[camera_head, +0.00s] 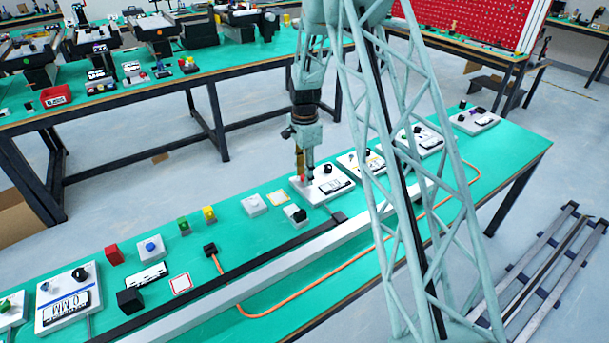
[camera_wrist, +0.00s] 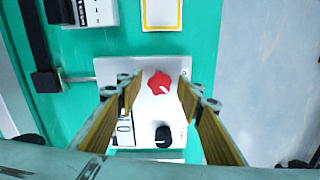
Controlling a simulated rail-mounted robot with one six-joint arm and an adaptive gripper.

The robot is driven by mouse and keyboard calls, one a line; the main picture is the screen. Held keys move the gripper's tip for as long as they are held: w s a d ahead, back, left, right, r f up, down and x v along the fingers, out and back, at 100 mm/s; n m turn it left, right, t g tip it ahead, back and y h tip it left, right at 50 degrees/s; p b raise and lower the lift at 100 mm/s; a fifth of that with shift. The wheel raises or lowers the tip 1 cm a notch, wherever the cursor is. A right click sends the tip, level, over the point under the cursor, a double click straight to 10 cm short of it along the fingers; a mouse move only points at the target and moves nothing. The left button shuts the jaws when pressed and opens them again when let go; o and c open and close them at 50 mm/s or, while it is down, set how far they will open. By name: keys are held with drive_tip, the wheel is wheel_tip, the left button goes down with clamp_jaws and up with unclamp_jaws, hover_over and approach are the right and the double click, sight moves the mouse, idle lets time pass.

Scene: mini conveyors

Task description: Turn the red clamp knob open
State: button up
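The red clamp knob (camera_wrist: 158,82) is a small angular knob on a white panel (camera_wrist: 108,70), seen in the wrist view. My gripper (camera_wrist: 157,91) is open, with one finger on each side of the knob and visible gaps between the knob and both fingers. A black round knob (camera_wrist: 163,136) and a black-and-white label (camera_wrist: 125,131) are on the same panel. In the head view my gripper (camera_head: 305,172) points down over the left part of this panel (camera_head: 335,196), and its fingers largely hide the red knob.
Similar white panels, such as one at the far right (camera_head: 483,124), stand along the green bench. A long pale rail (camera_head: 250,287) and an orange cable (camera_head: 330,275) run along its front. A yellow-edged white plate (camera_wrist: 162,14) lies beside the panel.

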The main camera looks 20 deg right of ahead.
drive_tip(key=c, duration=0.8)
drive_tip(key=shift+c, duration=0.2)
drive_tip(key=shift+n, duration=0.6)
drive_tip(key=n+p, duration=0.1)
drive_tip(key=n, duration=0.6)
drive_tip(key=shift+p, duration=0.4)
drive_tip(key=n, duration=0.5)
drive_tip(key=shift+p, duration=0.4)
drive_tip(key=shift+d+n, duration=0.1)
drive_tip(key=shift+n, duration=2.3)
